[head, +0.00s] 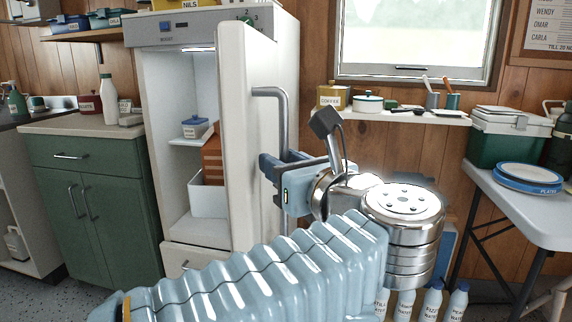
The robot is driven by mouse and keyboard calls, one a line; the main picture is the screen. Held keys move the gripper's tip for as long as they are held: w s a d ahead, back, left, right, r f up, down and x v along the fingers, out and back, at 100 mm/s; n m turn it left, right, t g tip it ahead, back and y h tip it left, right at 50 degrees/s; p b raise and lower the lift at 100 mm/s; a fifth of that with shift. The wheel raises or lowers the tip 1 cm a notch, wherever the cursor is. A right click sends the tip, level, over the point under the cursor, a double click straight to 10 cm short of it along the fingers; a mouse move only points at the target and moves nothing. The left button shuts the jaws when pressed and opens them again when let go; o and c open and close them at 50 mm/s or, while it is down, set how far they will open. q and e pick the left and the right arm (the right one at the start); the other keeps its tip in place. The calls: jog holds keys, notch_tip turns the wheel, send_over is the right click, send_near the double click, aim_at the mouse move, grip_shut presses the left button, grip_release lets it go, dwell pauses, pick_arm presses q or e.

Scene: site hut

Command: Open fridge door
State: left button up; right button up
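The white fridge (185,215) stands left of centre, and its door (237,140) is swung open toward me, seen nearly edge-on. The door's grey vertical bar handle (283,115) is on the right side of the door. My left gripper (277,163) is at the handle, with its dark fingers beside the bar about midway down. The gripper body hides part of the bar, so I cannot tell whether the fingers press on it. My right gripper is not in view.
Inside the fridge are a blue-lidded tub (195,127) and a white bin (207,198). A green cabinet (95,200) stands left of the fridge. A shelf (400,114) with pots is on the back wall. A folding table (525,205) with a cool box (505,135) is at right.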

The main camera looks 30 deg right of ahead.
pick_arm(q)
jog(key=s+b, duration=0.1)
jog(key=s, duration=1.3)
jog(key=shift+d+b, duration=0.15)
jog(key=shift+b, duration=0.15)
jog(key=shift+w, duration=0.1)
